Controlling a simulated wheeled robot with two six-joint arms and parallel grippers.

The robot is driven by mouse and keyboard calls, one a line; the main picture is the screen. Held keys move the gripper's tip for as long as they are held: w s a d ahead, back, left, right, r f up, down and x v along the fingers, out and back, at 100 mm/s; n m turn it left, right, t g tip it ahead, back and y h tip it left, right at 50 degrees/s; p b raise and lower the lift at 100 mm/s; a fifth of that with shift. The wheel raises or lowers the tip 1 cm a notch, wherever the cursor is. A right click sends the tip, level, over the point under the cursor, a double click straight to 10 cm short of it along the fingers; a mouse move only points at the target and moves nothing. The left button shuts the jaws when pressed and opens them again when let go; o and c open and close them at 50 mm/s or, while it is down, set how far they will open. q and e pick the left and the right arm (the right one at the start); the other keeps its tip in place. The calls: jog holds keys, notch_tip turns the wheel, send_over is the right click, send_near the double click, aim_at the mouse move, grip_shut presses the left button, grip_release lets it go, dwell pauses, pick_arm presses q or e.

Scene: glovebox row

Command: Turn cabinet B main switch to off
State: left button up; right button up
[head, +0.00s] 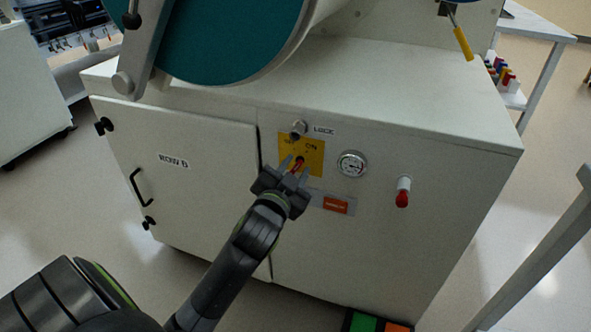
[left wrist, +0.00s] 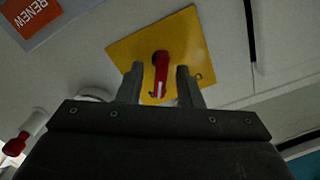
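The main switch is a red handle (head: 299,161) on a yellow plate (head: 315,153) on the front of the white cabinet (head: 340,252). "ON" is printed at the plate's upper right; the lettering at its upper left is hard to read. My left gripper (head: 294,172) is at the plate, its fingers pointing at the switch. In the left wrist view the red handle (left wrist: 161,72) stands between the two open fingers (left wrist: 160,86), with a gap visible on each side. The yellow plate (left wrist: 206,50) is behind them. My right gripper is not in view.
A "LOCK" knob (head: 298,128) sits just above the plate. A gauge (head: 352,164) and a red-tipped lever (head: 403,192) are to the right, and an orange label (head: 335,205) below. A door (head: 185,195) with a black handle fills the left. A table leg (head: 545,250) stands at right.

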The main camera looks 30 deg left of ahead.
pick_arm(q)
jog(key=shift+w+a, duration=0.1)
jog(key=shift+w, duration=0.2)
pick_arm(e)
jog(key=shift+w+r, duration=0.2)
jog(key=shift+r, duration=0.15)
pick_arm(q)
grip_shut()
